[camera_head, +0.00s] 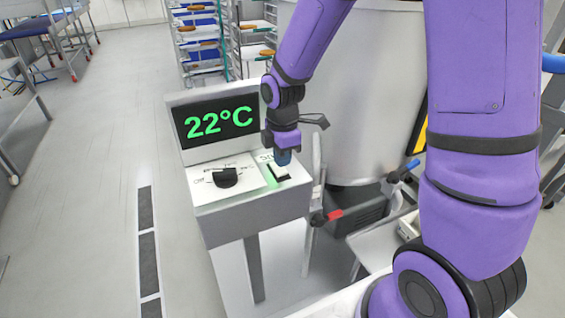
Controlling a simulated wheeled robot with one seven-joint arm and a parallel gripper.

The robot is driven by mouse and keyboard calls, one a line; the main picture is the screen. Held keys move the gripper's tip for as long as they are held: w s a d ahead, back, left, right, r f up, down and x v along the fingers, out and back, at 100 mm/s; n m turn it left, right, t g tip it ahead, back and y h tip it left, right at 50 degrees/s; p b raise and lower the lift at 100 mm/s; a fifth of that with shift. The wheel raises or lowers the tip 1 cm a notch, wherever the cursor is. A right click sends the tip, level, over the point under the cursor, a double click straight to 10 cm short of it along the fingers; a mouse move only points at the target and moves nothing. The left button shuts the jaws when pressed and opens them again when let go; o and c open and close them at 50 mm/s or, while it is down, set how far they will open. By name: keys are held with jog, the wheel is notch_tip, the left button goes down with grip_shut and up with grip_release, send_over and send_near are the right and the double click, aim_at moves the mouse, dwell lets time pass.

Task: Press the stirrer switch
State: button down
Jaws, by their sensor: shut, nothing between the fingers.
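The control stand has a sloped light panel (204,208) with a dark display (217,120) above it reading 22°C in green. A black rotary knob (225,177) is on the left of the panel. The stirrer switch (280,173), a white rocker in a dark frame, is on the right with a green strip at its left. My gripper (284,160) points down at the switch, its tip over the upper edge. The gripper covers part of the switch and its label. Whether the tip touches the switch, I cannot tell. The fingers are shut with nothing between them.
A large grey vat (365,100) stands behind and right of the stand. A black box (355,215) and handles with red and blue grips are low at the right. Tray racks (200,45) stand behind.

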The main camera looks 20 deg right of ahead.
jog(key=shift+f, duration=0.9)
jog(key=shift+f, duration=0.15)
jog(key=shift+w+r, duration=0.4)
jog(key=shift+w, duration=0.3)
